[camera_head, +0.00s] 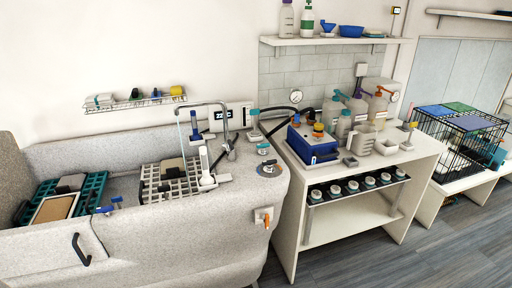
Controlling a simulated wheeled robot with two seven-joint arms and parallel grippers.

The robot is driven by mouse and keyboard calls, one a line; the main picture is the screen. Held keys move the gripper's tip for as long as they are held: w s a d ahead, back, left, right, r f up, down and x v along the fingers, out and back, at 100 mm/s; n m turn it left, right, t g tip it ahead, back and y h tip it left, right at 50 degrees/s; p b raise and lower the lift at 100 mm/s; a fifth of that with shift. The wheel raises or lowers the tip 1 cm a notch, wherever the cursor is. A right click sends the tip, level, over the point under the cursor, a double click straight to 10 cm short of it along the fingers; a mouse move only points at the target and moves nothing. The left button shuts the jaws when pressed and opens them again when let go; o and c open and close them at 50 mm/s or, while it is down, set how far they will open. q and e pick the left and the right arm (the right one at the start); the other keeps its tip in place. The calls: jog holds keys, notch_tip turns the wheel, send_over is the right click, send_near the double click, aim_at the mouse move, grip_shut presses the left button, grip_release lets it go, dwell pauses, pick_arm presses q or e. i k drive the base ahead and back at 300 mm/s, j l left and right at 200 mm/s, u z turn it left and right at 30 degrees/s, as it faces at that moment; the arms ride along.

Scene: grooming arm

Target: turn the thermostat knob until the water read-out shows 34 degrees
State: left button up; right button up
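A small black read-out (223,114) with pale digits is on the wall behind the tub's tap. The digits look like 22, but they are small. A round dial with a dark knob (268,167) sits on the right ledge of the grey tub (150,240); it looks like the thermostat knob, though its markings are too small to read. A smaller teal-and-white fitting (263,149) is just behind it. Neither of my grippers shows in the head view, and nothing touches the knob.
A white bottle-like item (206,168) stands on the grate in the tub. An orange valve (263,216) is on the tub's front. A blue box (312,146) stands on the white table to the right. The space above the dial looks clear.

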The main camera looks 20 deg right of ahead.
aim_at(269, 164)
jog(key=l+u, duration=0.2)
jog(key=l, duration=0.75)
jog(key=l+u, duration=0.15)
jog(key=l, duration=0.8)
jog(key=k+l+u, duration=0.2)
jog(key=l, duration=0.7)
jog(key=i+l, duration=0.05)
jog(key=i, duration=0.05)
